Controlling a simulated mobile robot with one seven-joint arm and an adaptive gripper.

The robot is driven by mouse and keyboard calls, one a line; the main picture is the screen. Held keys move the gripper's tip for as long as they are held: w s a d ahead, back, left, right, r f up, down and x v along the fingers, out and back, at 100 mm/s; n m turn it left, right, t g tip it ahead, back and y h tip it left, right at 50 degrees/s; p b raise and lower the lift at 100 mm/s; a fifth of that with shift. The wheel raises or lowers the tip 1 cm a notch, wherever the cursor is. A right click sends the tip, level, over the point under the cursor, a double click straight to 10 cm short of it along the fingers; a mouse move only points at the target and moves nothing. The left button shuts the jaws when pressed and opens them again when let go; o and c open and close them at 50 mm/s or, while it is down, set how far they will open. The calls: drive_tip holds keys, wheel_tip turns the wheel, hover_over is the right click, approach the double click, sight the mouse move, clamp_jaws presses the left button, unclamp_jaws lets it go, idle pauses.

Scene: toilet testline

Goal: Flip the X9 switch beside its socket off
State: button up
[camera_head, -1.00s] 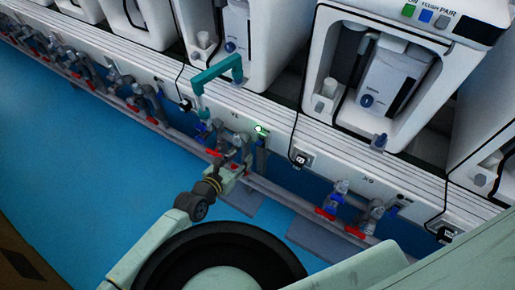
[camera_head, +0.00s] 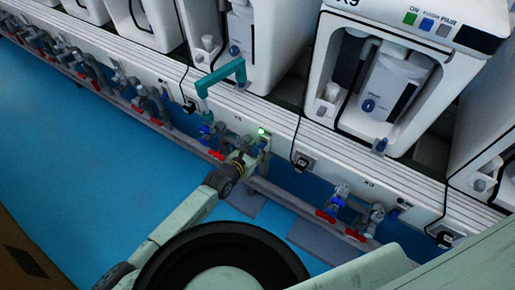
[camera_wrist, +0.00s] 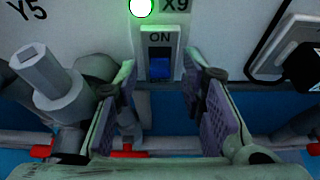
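In the wrist view the X9 switch (camera_wrist: 160,50) is a pale upright box on the white panel, with "ON" above a blue rocker (camera_wrist: 160,68). The label "X9" and a bright lit lamp (camera_wrist: 141,7) are just above it. My gripper (camera_wrist: 158,82) is open, with one pad to each side of the switch's lower part and nothing between them. Whether the pads touch it I cannot tell. In the head view my gripper (camera_head: 247,155) is at the panel just below the green lamp (camera_head: 261,131), hiding most of the switch.
A socket with a black plug (camera_head: 303,162) is on the panel to the right; its plate (camera_wrist: 285,48) shows in the wrist view. A grey valve (camera_wrist: 48,85) stands close on the left, beside "Y5". Pipes with red handles (camera_head: 327,215) run below. A teal bracket (camera_head: 222,74) is above.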

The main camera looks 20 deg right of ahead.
clamp_jaws()
idle(0.4)
drive_tip(key=shift+f+b, duration=0.1)
drive_tip(key=shift+b, duration=0.2)
wheel_tip(320, 180, down, 4)
drive_tip(key=t+h+b, duration=0.2)
drive_tip(key=h+b, duration=0.1)
drive_tip(key=b, duration=1.3)
drive_tip(key=t+h+b, duration=0.3)
drive_tip(key=h+b, duration=0.1)
drive_tip(key=b, duration=1.2)
drive_tip(key=shift+f+t, duration=0.15)
drive_tip(key=shift+t, duration=0.15)
drive_tip(key=shift+h+b, duration=0.3)
drive_tip(key=shift+b, duration=0.6)
